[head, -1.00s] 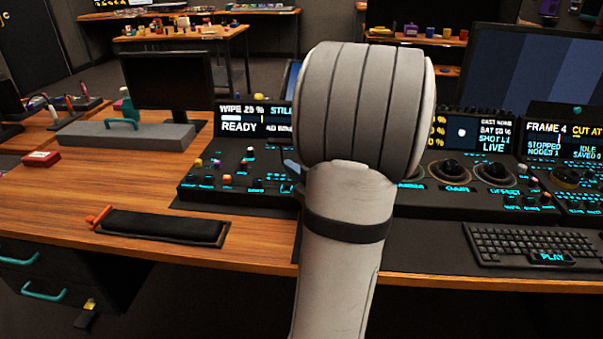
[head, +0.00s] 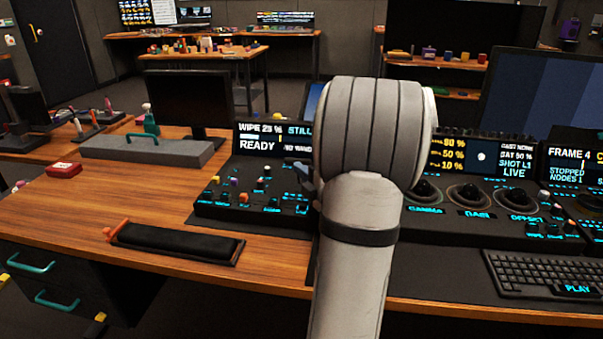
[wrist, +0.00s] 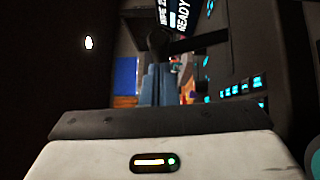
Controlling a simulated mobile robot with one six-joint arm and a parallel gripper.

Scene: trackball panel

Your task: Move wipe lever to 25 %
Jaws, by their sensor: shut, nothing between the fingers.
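The switcher panel (head: 222,205) stands on the desk left of my arm. Its screen (head: 262,141) appears to read WIPE 25 % and READY, with the last digit a little blurred. My gripper (wrist: 156,85) shows in the wrist view as shut, narrow blue-grey fingers beyond the white housing. A dark bar with a stem (wrist: 185,45), possibly the wipe lever, is near the fingertips; I cannot tell whether they touch. In the head view my arm hides most of the gripper and the panel's right part, and I cannot pick out the lever.
Right of my arm is a trackball panel (head: 470,215), with a keyboard (head: 540,273) in front. A black wrist rest (head: 175,243) lies at the desk's front left.

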